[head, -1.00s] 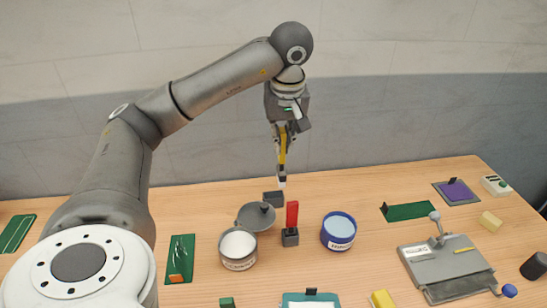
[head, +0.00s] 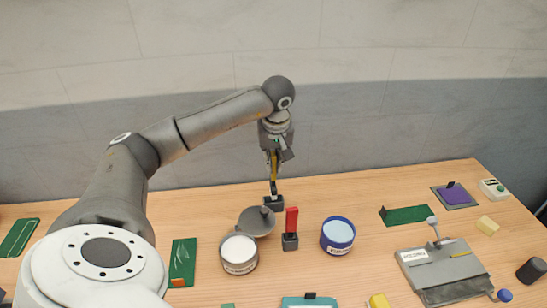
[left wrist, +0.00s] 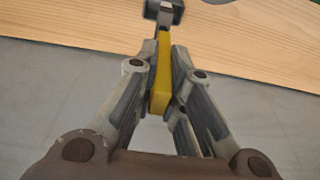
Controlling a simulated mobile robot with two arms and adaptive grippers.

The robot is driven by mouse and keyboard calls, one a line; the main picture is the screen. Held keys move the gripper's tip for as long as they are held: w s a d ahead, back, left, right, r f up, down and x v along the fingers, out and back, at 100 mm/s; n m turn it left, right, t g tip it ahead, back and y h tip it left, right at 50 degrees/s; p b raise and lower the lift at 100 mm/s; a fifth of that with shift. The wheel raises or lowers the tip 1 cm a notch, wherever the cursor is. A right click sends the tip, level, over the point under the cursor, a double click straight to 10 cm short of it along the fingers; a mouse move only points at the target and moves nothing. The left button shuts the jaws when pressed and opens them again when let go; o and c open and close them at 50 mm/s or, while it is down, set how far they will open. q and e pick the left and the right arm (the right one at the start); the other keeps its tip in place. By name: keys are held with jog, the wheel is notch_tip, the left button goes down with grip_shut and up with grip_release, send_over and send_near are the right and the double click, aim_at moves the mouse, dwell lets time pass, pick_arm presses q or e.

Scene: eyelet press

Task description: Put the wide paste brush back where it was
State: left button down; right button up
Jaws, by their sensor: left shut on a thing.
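My left gripper (head: 273,163) is shut on the yellow handle of the paste brush (head: 274,171), which hangs upright, head down. The brush's lower end meets the top of a small dark holder block (head: 273,203) at the back of the table; I cannot tell how deep it sits. In the left wrist view, the yellow handle (left wrist: 161,72) lies between the fingers, with its metal part reaching the dark block (left wrist: 165,6). The brush's bristles are hidden. My right gripper is not in view.
A red-handled tool (head: 292,219) stands in another dark block (head: 290,241) nearby. A grey lid (head: 254,221), a white-filled pot (head: 239,254) and a blue pot (head: 338,235) are close. A grey press (head: 445,270) stands at right. The table's back edge is just behind the holder.

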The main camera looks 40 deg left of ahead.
pick_arm(q)
jog(key=shift+f+b, duration=0.5)
jog(key=shift+f, duration=0.15)
jog(key=c, duration=1.5)
grip_release()
